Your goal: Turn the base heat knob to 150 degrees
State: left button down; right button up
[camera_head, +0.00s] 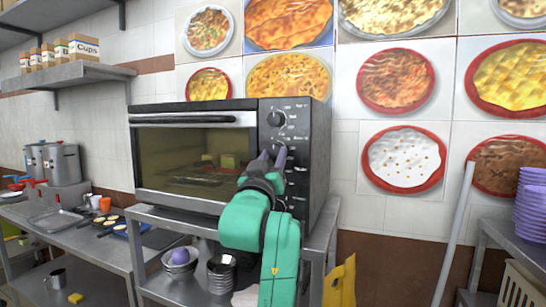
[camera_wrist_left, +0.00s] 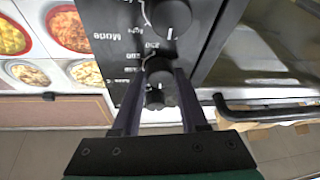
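The oven (camera_head: 195,165) has a dark control panel with knobs on its right side. The top knob (camera_head: 274,118) is clear of my gripper in the head view. My left gripper (camera_head: 273,156) is in front of the panel below it, its two purple fingers apart. In the wrist view the panel's lettering is upside down. There the fingers reach to either side of a middle dark knob (camera_wrist_left: 160,72); contact cannot be told. A larger knob (camera_wrist_left: 170,17) is above it and another knob (camera_wrist_left: 155,98) below. The base heat label cannot be read. My right gripper is not in view.
The oven stands on a metal rack (camera_head: 190,222) with bowls (camera_head: 180,260) on its lower shelf. The oven handle (camera_wrist_left: 270,112) runs beside my gripper. A counter with pots (camera_head: 60,163) is at left. Purple bowls (camera_head: 530,205) are stacked at right.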

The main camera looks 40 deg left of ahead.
pick_arm(q)
jog(key=shift+m+h, duration=0.3)
jog(key=shift+m, duration=0.4)
jog(key=m+h, duration=0.1)
jog(key=m, duration=0.1)
jog(key=m+t+h, duration=0.1)
jog(key=m, duration=0.1)
jog(key=shift+s+a+f, duration=0.1)
jog(key=shift+a, duration=0.1)
jog(key=m+h, duration=0.2)
jog(key=m, duration=0.1)
jog(key=m+h, duration=0.1)
jog(key=m, duration=0.3)
jog(key=shift+a+t+h, duration=0.15)
jog(key=shift+t+h, duration=0.25)
jog(key=m+h, duration=0.2)
jog(key=m, duration=0.3)
jog(key=shift+a+b, duration=0.15)
jog(key=shift+b, duration=0.15)
jog(key=shift+s+r+m+g+h+b, duration=0.1)
jog(key=shift+m+g+h+b, duration=0.3)
jog(key=shift+m, duration=0.75)
jog(key=shift+r+m+g+h+b, duration=0.1)
jog(key=shift+m+g+h, duration=0.3)
jog(key=shift+m+h, duration=0.55)
jog(key=shift+m, duration=0.4)
jog(key=shift+c, duration=2.2)
grip_release()
jog(key=shift+a, duration=0.1)
